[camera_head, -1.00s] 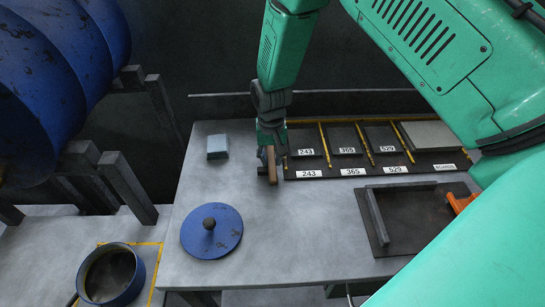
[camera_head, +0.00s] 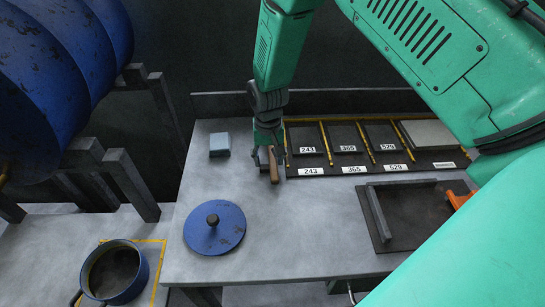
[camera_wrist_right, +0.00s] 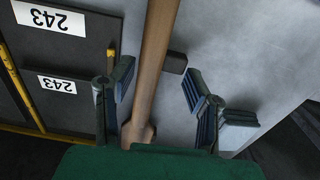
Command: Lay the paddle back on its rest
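The paddle (camera_head: 274,170) shows as a short brown wooden end below my right gripper in the head view. In the right wrist view its long wooden handle (camera_wrist_right: 155,60) runs between the fingers. My right gripper (camera_head: 270,158) is over the grey table, left of the numbered board. In the wrist view its fingers (camera_wrist_right: 153,82) stand apart on either side of the handle, with a clear gap on the right. A small dark block (camera_wrist_right: 175,62) beside the handle may be part of the rest. The paddle's far end is hidden. My left gripper is not in view.
A numbered board (camera_head: 310,171) lies right of the gripper. A light blue block (camera_head: 220,145) and blue round lid (camera_head: 226,236) lie on the grey table (camera_head: 300,235). A dark plate (camera_head: 425,215) is at right, a blue pot (camera_head: 140,284) lower left. The table's middle is clear.

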